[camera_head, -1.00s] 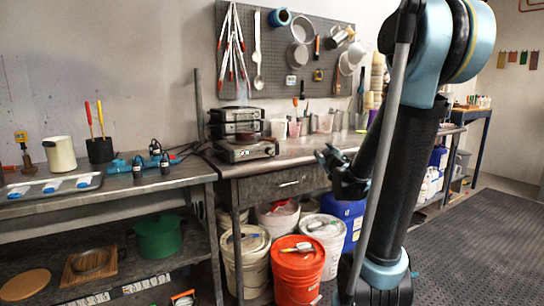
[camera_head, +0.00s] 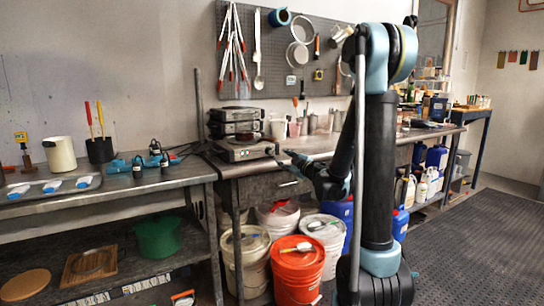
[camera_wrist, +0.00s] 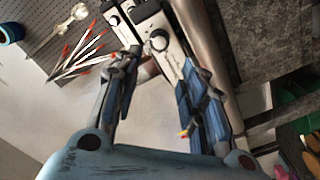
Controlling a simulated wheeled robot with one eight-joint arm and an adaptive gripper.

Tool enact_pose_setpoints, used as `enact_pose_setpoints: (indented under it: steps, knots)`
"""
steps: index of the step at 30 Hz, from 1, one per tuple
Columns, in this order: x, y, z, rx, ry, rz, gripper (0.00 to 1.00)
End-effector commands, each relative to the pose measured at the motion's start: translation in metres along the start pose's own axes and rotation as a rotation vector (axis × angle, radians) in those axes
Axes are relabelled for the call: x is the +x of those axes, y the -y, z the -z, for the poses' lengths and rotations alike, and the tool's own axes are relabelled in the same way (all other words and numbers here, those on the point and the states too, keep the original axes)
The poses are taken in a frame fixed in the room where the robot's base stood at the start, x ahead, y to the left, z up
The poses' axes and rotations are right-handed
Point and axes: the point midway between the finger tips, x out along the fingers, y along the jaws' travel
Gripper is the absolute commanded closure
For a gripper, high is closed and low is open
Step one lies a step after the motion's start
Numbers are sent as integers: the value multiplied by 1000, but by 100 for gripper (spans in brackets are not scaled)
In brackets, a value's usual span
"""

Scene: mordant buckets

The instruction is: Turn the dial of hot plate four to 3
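In the head view, a low hot plate (camera_head: 243,151) sits at the left end of the right-hand bench, with stacked hot plates (camera_head: 236,121) behind it. I cannot read which is hot plate four. My gripper (camera_head: 287,160) is just right of the front hot plate, by the bench's front edge. In the wrist view, my gripper (camera_wrist: 161,60) is open with nothing between its fingers. Past the fingertips are pale hot plate fronts with dark dials; one dial (camera_wrist: 160,41) lies between the fingertips in the picture. Contact is not visible, and the dial's setting is unreadable.
The bench edge (camera_head: 300,161) and drawer (camera_head: 272,189) lie close to my gripper. Buckets, including an orange one (camera_head: 298,263), stand below. A pegboard (camera_head: 270,50) with tools hangs behind.

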Motion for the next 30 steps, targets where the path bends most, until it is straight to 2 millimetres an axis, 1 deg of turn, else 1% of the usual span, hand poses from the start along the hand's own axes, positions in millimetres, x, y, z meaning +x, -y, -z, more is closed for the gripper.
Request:
enact_pose_setpoints:
  steps: [1, 12, 18, 21, 24, 30]
  knots:
    - [10, 1, 0, 0, -2, 1, 62]
    - [76, 0, 0, 0, -1, 0, 62]
    - [105, 0, 0, 0, 0, 0, 62]
    - [115, 0, 0, 0, 0, 0, 62]
    - [122, 0, 0, 0, 0, -1, 62]
    - [125, -1, 0, 0, 0, -1, 62]
